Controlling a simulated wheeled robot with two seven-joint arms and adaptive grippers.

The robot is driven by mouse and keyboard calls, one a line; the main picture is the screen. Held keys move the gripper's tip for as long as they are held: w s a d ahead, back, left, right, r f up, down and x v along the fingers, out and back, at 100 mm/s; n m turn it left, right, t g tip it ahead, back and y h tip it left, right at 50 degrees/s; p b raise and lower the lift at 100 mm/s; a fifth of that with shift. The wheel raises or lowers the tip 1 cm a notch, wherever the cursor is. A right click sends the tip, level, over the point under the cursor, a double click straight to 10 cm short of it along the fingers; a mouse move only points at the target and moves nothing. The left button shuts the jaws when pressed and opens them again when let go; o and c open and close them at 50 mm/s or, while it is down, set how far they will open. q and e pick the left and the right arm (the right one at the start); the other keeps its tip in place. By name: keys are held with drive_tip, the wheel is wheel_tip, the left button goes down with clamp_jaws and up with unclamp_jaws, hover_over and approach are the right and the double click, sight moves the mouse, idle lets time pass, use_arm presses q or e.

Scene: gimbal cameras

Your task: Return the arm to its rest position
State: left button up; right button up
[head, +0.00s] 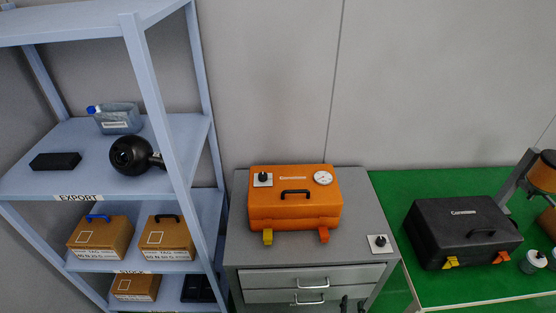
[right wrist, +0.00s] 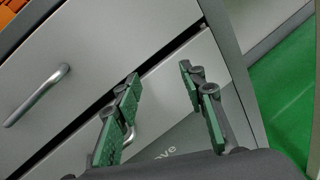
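My right gripper (head: 352,305) shows only as dark fingertips at the bottom edge of the head view, in front of the grey drawer cabinet (head: 256,257). In the right wrist view the gripper (right wrist: 160,76) has its green-padded fingers apart with nothing between them. Beyond the fingers are the drawer fronts, with a metal handle (right wrist: 37,95) to the left. The rest of the right arm is out of the head view. My left gripper is in neither view.
An orange case (head: 294,211) stands on the cabinet. A black case (head: 462,225) stands on the green table (head: 430,292) at right. A blue-grey shelf (head: 75,180) at left holds a jug (head: 116,119), a round black device (head: 130,155) and boxes (head: 100,237).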

drive_tip(key=s+d+f+m+g, duration=0.35)
drive_tip(key=s+f, duration=0.25)
drive_tip(key=f, duration=0.4)
drive_tip(key=s+d+f+m+g, duration=0.3)
drive_tip(key=s+d+f+m, duration=0.25)
drive_tip(key=f, duration=0.35)
drive_tip(key=s+d+f+m+g, duration=0.35)
drive_tip(key=s+f, duration=0.25)
drive_tip(key=f, duration=0.4)
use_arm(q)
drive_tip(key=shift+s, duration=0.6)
use_arm(e)
drive_tip(key=s+a+f+m+g+y, duration=0.1)
drive_tip(key=s+f+m, duration=0.3)
drive_tip(key=s, duration=0.6)
drive_tip(key=s+a+f+m+g+y, duration=0.1)
drive_tip(key=s+f+m, duration=0.4)
drive_tip(key=s, duration=0.6)
drive_tip(key=s+a+f+m+g+y, duration=0.1)
drive_tip(key=s+a+f+m+g, duration=0.2)
drive_tip(key=s+m, duration=0.4)
drive_tip(key=s+a+f, duration=0.1)
drive_tip(key=s, duration=0.2)
drive_tip(key=shift+s+f+g, duration=0.25)
drive_tip(key=shift+f+g, duration=0.05)
drive_tip(key=shift+f, duration=0.1)
